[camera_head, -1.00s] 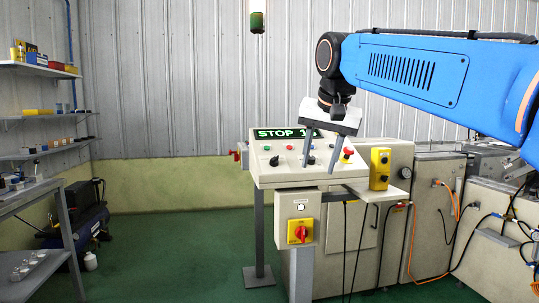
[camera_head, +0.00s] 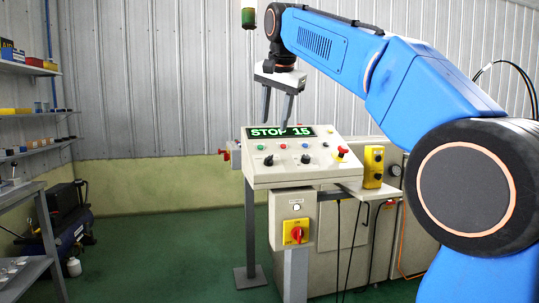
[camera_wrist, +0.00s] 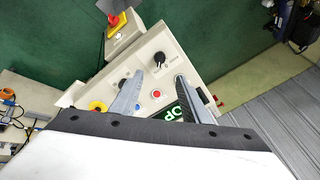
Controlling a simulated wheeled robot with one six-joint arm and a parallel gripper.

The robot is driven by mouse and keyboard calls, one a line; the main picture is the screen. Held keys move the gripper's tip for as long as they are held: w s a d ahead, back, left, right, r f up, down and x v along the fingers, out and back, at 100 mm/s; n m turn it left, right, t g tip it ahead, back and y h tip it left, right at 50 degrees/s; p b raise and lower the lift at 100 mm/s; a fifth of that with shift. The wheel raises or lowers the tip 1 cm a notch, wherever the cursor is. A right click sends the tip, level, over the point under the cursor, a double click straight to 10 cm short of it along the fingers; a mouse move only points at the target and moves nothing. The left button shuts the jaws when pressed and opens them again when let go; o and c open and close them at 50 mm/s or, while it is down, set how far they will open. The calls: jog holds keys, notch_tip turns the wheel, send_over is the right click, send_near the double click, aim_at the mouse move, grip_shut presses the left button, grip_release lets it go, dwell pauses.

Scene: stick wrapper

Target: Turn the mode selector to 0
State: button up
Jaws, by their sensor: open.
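The sloped control panel (camera_head: 290,172) carries two black knobs, a left knob (camera_head: 268,160) and a right knob (camera_head: 305,158). Their labels are too small to read, so I cannot tell which is the mode selector. The display (camera_head: 281,132) shows green "STOP 15". My gripper (camera_head: 275,121) is open and empty above the left part of the panel, pointing down. In the wrist view, the left knob (camera_wrist: 158,58) shows beyond the open fingertips, and the right knob (camera_wrist: 123,83) sits beside one finger, partly hidden. The fingers appear clear of both knobs.
Shelves (camera_head: 28,110) are at far left. Green floor between is open.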

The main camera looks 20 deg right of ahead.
aim_at(270, 156)
jog(key=x, duration=1.3)
jog(key=shift+w+f, duration=0.15)
jog(key=shift+f, duration=0.1)
jog(key=c, duration=1)
